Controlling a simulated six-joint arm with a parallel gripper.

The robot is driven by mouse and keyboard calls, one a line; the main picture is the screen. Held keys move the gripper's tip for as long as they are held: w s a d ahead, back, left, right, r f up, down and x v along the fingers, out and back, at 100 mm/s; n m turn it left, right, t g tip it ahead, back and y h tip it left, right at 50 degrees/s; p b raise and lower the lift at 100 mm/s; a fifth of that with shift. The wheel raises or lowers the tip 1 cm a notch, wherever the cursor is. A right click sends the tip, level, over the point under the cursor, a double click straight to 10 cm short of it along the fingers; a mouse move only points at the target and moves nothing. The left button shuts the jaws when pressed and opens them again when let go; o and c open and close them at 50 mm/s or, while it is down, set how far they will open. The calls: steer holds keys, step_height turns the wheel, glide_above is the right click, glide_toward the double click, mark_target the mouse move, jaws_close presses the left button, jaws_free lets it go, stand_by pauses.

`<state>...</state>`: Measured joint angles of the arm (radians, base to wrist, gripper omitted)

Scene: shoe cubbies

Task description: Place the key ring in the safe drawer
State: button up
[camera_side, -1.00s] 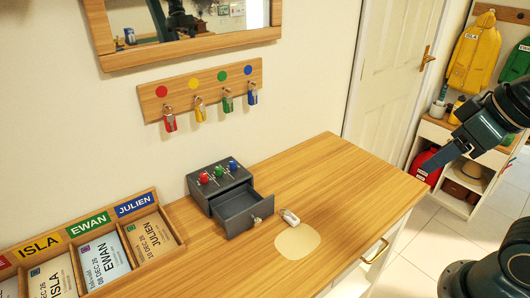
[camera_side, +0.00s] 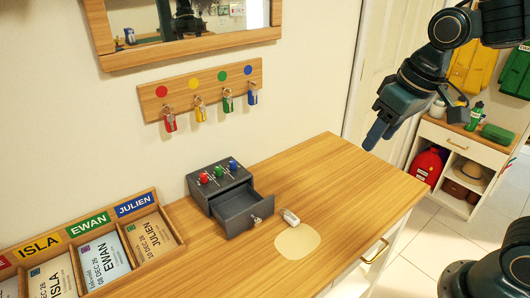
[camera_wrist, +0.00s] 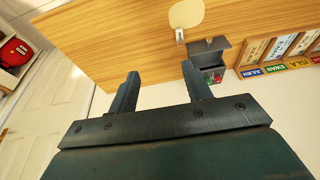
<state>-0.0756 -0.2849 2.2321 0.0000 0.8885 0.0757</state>
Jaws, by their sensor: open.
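The safe (camera_side: 206,181) is a dark grey box on the wooden table, with red, green and blue knobs on top. Its drawer (camera_side: 241,222) is pulled open towards the front and looks empty; it also shows in the wrist view (camera_wrist: 209,45). A small pale grey item (camera_side: 290,217), perhaps the key ring, lies at the edge of a beige round patch (camera_side: 297,243), right of the drawer; it shows small in the wrist view (camera_wrist: 179,36). My gripper (camera_side: 380,132) is open and empty, above the table's right end. Its two fingers show apart in the wrist view (camera_wrist: 160,76).
Keys with red (camera_side: 170,121), yellow, green and blue tags hang on a wall rack (camera_side: 211,84). A name-labelled card tray (camera_side: 161,208) stands at the left. The table's right half (camera_side: 345,180) is clear. A mirror hangs above; a door and shelf stand at the right.

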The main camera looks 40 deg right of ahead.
steer(key=w+a+f+g, duration=0.25)
steer(key=w+f, duration=0.35)
steer(key=w, duration=0.3)
steer(key=g, duration=0.1)
glide_above(289, 215)
step_height(289, 215, down, 9)
steer(key=shift+w, duration=0.15)
steer(key=shift+f, duration=4.35)
steer(key=shift+f, duration=0.1)
steer(key=shift+f, duration=2.45)
steer(key=shift+c, duration=0.2)
jaws_close()
